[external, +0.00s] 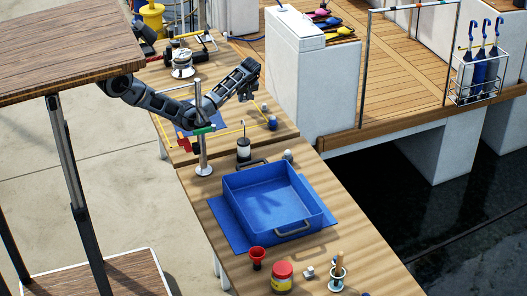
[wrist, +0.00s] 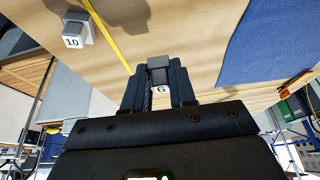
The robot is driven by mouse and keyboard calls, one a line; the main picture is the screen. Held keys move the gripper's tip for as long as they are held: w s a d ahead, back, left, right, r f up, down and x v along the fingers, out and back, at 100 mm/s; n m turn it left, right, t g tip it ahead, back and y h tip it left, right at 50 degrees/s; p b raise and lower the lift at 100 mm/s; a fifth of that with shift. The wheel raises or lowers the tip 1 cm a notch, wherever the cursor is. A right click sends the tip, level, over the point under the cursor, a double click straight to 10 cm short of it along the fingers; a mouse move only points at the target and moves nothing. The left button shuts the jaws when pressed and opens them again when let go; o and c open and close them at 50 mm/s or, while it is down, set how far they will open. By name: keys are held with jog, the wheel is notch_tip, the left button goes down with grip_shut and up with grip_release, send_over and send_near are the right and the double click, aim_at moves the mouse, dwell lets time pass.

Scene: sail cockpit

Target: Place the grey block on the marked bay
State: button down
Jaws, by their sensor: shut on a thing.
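My gripper (wrist: 159,78) is shut on a small dark grey block (wrist: 158,64), held between its two fingers in the wrist view. A white tag reading 6 shows just below the block. In the external view my gripper (external: 247,92) is above the far part of the bench, and the block is too small to make out. A yellow line (wrist: 106,37) runs along the bench beside the gripper in the wrist view. Yellow lines also show on the bench in the external view (external: 164,132); which area is the marked bay, I cannot tell.
A lighter grey piece tagged 10 (wrist: 77,28) stands beyond the yellow line. A blue mat (wrist: 270,45) lies at right in the wrist view. A metal post (external: 203,150) stands near my arm. A blue tray (external: 230,196), red funnel (external: 257,256) and jar (external: 282,278) occupy the near bench.

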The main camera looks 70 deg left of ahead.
aim_at(243, 109)
jog(key=shift+f, duration=2)
jog(key=shift+f, duration=0.15)
jog(key=c, duration=0.9)
grip_release()
jog(key=shift+v, duration=3.85)
